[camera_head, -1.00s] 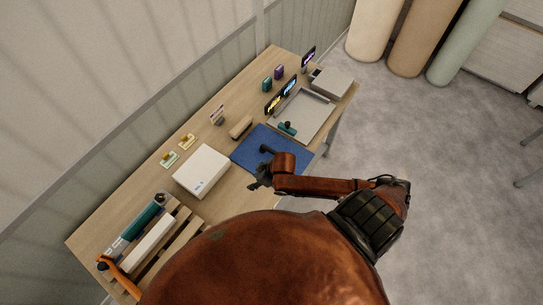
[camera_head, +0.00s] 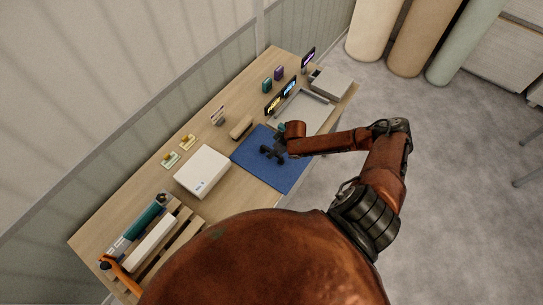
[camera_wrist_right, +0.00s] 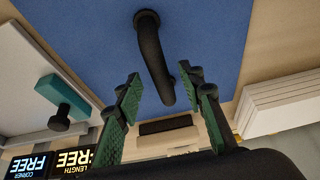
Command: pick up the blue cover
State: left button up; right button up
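The blue cover (camera_head: 262,178) is a flat blue panel on the table. It fills the upper middle of the right wrist view (camera_wrist_right: 85,45), where a black curved handle (camera_wrist_right: 150,50) stands on it. My right gripper (camera_head: 270,154) is over the cover in the head view. In the right wrist view its two green-padded fingers (camera_wrist_right: 163,88) are apart, with the handle's bent end near the gap between their tips. No contact is visible. The arm hides part of the cover in the head view. My left gripper is not in view.
A white box (camera_head: 202,170) stands left of the cover, a grey tray (camera_head: 318,112) lies beyond it. A teal block with a black knob (camera_wrist_right: 62,97) shows at left in the wrist view. A wooden rack (camera_head: 188,232) is at the near end. Small signs stand along the back.

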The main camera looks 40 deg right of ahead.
jog(key=shift+x, duration=1.5)
jog(key=shift+c, duration=0.2)
grip_shut()
jog(key=shift+w+r, duration=0.1)
